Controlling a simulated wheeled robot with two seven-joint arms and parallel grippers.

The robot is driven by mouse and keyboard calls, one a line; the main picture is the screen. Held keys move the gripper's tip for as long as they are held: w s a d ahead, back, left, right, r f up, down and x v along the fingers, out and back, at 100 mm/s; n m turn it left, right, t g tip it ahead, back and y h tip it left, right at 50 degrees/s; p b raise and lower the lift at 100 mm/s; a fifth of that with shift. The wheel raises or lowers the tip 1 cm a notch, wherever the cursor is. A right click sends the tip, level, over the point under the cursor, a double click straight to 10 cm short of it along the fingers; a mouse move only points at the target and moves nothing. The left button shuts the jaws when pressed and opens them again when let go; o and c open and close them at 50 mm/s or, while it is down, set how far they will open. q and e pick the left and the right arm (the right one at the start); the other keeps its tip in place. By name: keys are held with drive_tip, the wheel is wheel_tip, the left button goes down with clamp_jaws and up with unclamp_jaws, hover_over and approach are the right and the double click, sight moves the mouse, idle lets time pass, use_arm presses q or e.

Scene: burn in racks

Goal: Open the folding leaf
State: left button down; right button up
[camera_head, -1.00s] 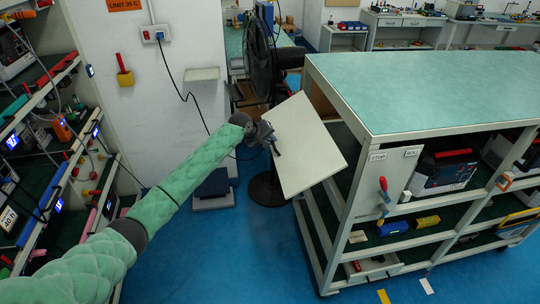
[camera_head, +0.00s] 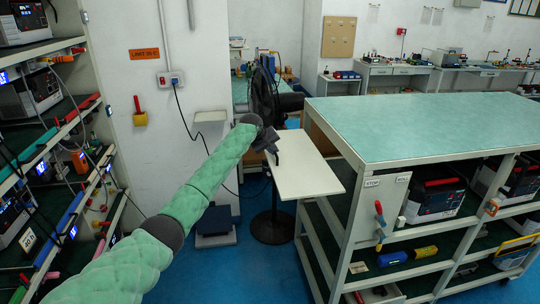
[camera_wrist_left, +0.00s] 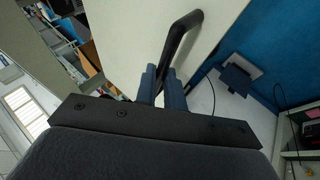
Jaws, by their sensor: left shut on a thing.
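The folding leaf (camera_head: 308,168) is a pale cream panel on the left side of the green-topped cart (camera_head: 430,125). It stands out from the cart and looks nearly level in the head view. My left gripper (camera_head: 269,145) is at the leaf's outer left edge. In the left wrist view, its two fingers (camera_wrist_left: 162,88) are shut on the leaf's dark handle (camera_wrist_left: 182,38), with the pale leaf surface (camera_wrist_left: 125,35) behind. The leaf's hinge and any support below it are hard to make out. My right gripper is not in view.
A black fan (camera_head: 265,100) stands on a round base behind the leaf. Racks with devices (camera_head: 35,95) line the left side. A small wall shelf (camera_head: 211,116) and a low grey platform (camera_head: 216,238) are by the white wall. Blue floor (camera_head: 235,275) is clear in front.

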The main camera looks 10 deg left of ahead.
use_arm(q)
drive_tip(key=shift+d+r, duration=0.65)
drive_tip(key=c, duration=1.8)
unclamp_jaws()
drive_tip(key=shift+w, duration=0.1)
drive_tip(key=o, duration=0.3)
drive_tip(key=shift+w+d, duration=0.1)
drive_tip(key=shift+d, duration=0.2)
drive_tip(key=shift+d+f, duration=0.15)
drive_tip(key=shift+f, duration=0.1)
drive_tip(key=shift+a, duration=0.2)
drive_tip(key=shift+f, duration=0.1)
